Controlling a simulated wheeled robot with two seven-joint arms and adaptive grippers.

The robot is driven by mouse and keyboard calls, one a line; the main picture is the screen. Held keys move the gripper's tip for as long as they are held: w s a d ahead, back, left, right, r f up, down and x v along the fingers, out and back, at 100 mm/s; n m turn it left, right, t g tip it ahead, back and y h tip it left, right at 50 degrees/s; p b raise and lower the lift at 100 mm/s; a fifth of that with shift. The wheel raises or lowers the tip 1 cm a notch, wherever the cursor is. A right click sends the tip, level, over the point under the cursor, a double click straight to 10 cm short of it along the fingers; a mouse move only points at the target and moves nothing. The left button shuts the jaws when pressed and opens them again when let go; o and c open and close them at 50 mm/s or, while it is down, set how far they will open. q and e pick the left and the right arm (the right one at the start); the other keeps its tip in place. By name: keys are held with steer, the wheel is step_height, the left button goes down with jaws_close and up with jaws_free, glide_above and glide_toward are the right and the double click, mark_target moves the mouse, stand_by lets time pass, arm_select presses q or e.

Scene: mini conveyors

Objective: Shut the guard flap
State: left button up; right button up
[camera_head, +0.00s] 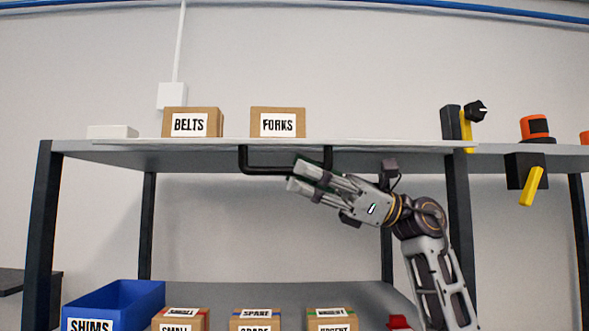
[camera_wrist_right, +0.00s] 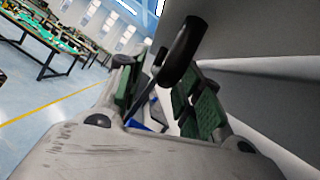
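The guard flap (camera_head: 200,156) shows in the head view as a wide grey panel seen nearly edge-on, raised roughly level at the top of the dark frame. A black U-shaped handle (camera_head: 245,162) hangs from its underside near the middle. My right gripper (camera_head: 300,177) is at the handle's lower bar, fingers pointing left. In the right wrist view, the black handle (camera_wrist_right: 185,50) shows between the green-padded fingers of my right gripper (camera_wrist_right: 168,100), which stand apart. Whether the pads touch the bar is unclear. My left gripper is out of view.
Boxes marked BELTS (camera_head: 190,122) and FORKS (camera_head: 278,122) stand above the panel. A blue SHIMS bin (camera_head: 135,300) and several small labelled boxes (camera_head: 255,318) sit below. Dark posts (camera_head: 42,230) stand at the sides. The space under the panel is mostly clear.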

steer(key=shift+x, duration=1)
steer(key=c, duration=0.7)
jaws_close()
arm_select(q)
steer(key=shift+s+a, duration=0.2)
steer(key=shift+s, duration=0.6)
